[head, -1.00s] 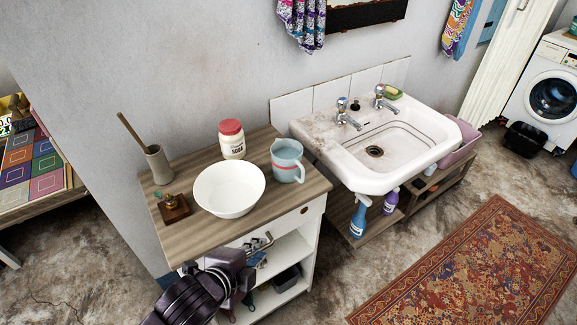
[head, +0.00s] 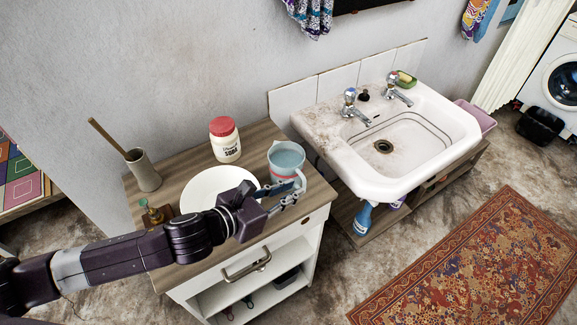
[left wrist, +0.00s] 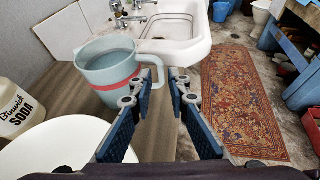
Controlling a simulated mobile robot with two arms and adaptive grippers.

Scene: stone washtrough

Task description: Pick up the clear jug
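The clear jug (head: 285,158) is a pale blue, see-through jug with a red band. It stands upright on the right part of the wooden-topped cabinet (head: 184,166). In the left wrist view the jug (left wrist: 108,70) is ahead and to the left, with its handle facing right. My left gripper (head: 287,192) is in front of the jug in the head view and covers part of its lower side. Its fingers are apart and empty. In the left wrist view the handle shows just beyond the fingertips; I cannot tell whether they touch. My right gripper is out of view.
A white soda jar (head: 225,146) with a red lid stands behind. A pot with a stick (head: 143,170) is at the left.

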